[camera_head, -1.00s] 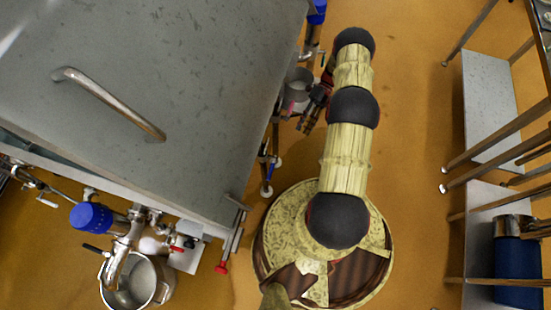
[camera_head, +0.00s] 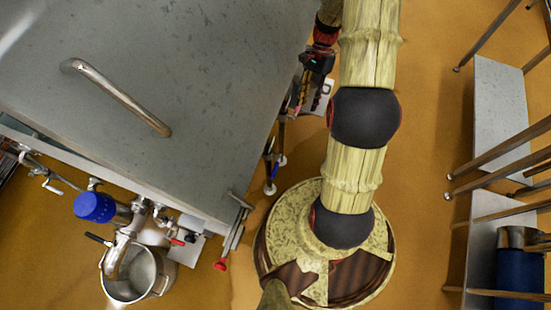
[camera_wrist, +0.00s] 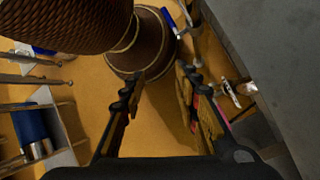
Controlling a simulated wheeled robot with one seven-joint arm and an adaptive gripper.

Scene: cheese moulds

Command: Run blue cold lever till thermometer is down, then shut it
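My gripper (camera_head: 298,98) is beside the right edge of the grey steel vat top, pointing down the picture in the head view.
The vat top (camera_head: 150,90) with its bar handle fills the left. A blue-capped valve (camera_head: 95,207) and a metal pot (camera_head: 138,275) are at lower left. A red-ended lever (camera_head: 221,265) sticks out at the vat's corner.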

